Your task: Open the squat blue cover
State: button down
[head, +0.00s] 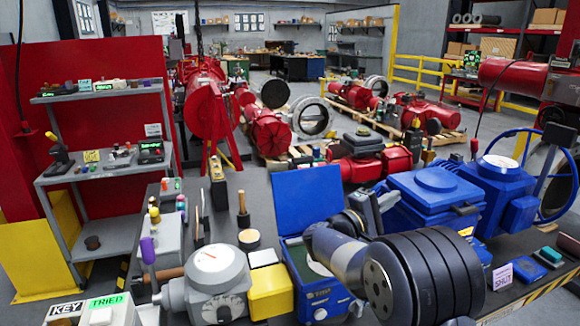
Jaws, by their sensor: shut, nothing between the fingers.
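A squat, square blue cover (428,187) lies flat and closed on a wide blue housing, right of centre in the head view. A round raised disc is on its top. My gripper (386,204) is at the left edge of this housing, shut and with nothing held. Its fingertips are small and partly lost against the blue, so I cannot tell whether they touch the cover. Left of my arm, another blue box has its lid (306,200) standing upright and open. My arm hides the lower front of the squat housing.
A grey round-topped actuator (217,270) and a yellow block (270,291) stand left of the open box. A blue actuator with a large handwheel (545,177) stands on the right. Small loose items lie at the bench's right edge. Red actuators stand behind.

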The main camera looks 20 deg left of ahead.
aim_at(303, 198)
jog(key=k+j, duration=0.15)
jog(key=j, duration=0.3)
jog(key=k+j, duration=0.1)
jog(key=j, duration=0.35)
jog(key=k+j, duration=0.15)
jog(key=j, duration=0.25)
jog(key=k+j, duration=0.1)
jog(key=j, duration=0.35)
jog(key=j+u, duration=0.25)
jog(key=j, duration=0.7)
jog(key=i+j+z, duration=0.1)
jog(key=j, duration=0.25)
jog(key=i+j+z, duration=0.15)
jog(key=i+j, duration=0.15)
jog(key=i+j+z, duration=0.1)
jog(key=j, duration=0.3)
jog(key=i+j+z, duration=0.15)
jog(key=j, duration=0.25)
jog(key=i+j+z, duration=0.35)
jog(key=j+z, duration=0.35)
jog(key=i+j+z, duration=0.2)
jog(key=j+z, duration=0.4)
jog(key=i+z, duration=0.15)
jog(key=z, duration=0.15)
jog(key=k+j, duration=0.05)
